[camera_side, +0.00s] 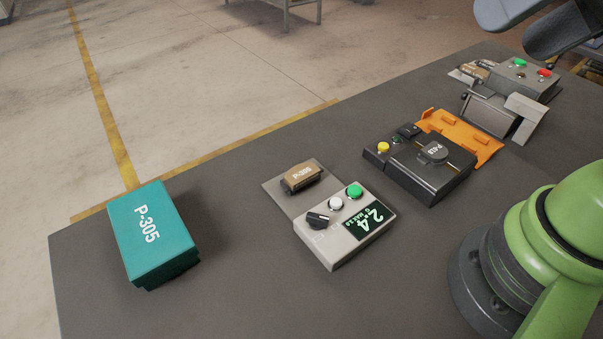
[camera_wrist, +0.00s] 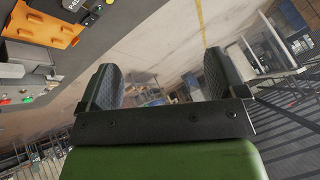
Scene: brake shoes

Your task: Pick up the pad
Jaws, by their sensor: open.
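A small brown pad (camera_side: 302,174) marked P-305 lies on the plate of a grey scale (camera_side: 343,239) near the middle of the table. The scale has a green and a white button, a black knob and a lit display. Another small brown piece (camera_side: 474,69), perhaps a pad, lies at the far right station. My gripper (camera_wrist: 160,85) is open and empty in the wrist view, its two dark fingers wide apart. It is away from the pad on the scale, which does not show in the wrist view. In the side view the fingers (camera_side: 535,25) show only partly at the top right.
A teal box (camera_side: 152,234) marked P-305 stands at the left of the table. A black device (camera_side: 425,170) with a yellow button and an orange tray (camera_side: 463,137) stand right of the scale. A grey control box (camera_side: 521,78) is at the far right. The table between box and scale is clear.

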